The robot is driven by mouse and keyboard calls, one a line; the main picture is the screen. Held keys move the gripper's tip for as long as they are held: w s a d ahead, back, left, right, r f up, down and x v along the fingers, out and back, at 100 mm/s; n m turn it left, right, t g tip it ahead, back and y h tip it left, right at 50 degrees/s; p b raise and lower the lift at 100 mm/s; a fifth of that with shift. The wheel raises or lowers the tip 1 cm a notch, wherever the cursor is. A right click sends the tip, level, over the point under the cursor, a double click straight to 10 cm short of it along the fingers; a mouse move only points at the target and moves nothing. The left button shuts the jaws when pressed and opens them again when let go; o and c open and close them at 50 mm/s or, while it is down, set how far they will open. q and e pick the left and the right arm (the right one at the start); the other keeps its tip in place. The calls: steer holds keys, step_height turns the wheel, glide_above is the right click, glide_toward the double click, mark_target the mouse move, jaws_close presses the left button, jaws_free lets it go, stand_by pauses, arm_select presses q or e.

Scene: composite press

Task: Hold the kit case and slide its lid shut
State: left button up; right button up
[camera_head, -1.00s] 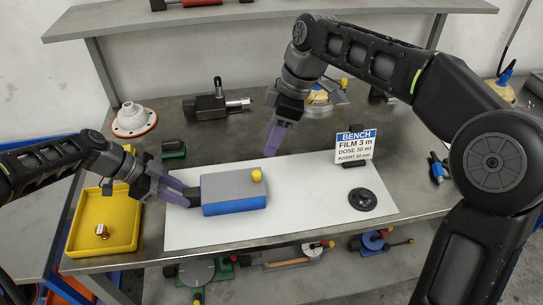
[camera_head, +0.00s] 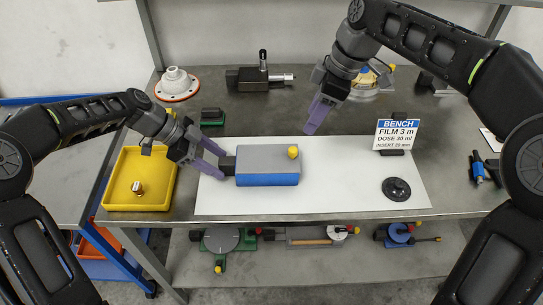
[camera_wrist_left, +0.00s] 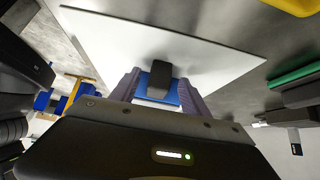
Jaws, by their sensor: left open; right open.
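The kit case has a blue body (camera_head: 267,180) and a grey lid (camera_head: 262,158), and lies on the white mat. A yellow knob (camera_head: 293,152) stands near the lid's right end. A dark handle (camera_head: 228,165) sticks out at the case's left end. My left gripper (camera_head: 219,162) is open, with its fingers on either side of the handle. The left wrist view also shows the handle (camera_wrist_left: 160,82) between the fingers, with blue behind it. My right gripper (camera_head: 312,128) is open and empty, above and behind the knob, apart from it. Any remaining lid gap is too small to tell.
The white mat (camera_head: 340,185) is clear between the case and a black disc (camera_head: 396,188). A bench sign (camera_head: 396,134) stands behind the disc. A yellow tray (camera_head: 125,180) lies left, and a dark device (camera_head: 262,78) stands at the back.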

arm_select(q)
steer(key=v, duration=1.2)
steer(key=shift+f, duration=0.1)
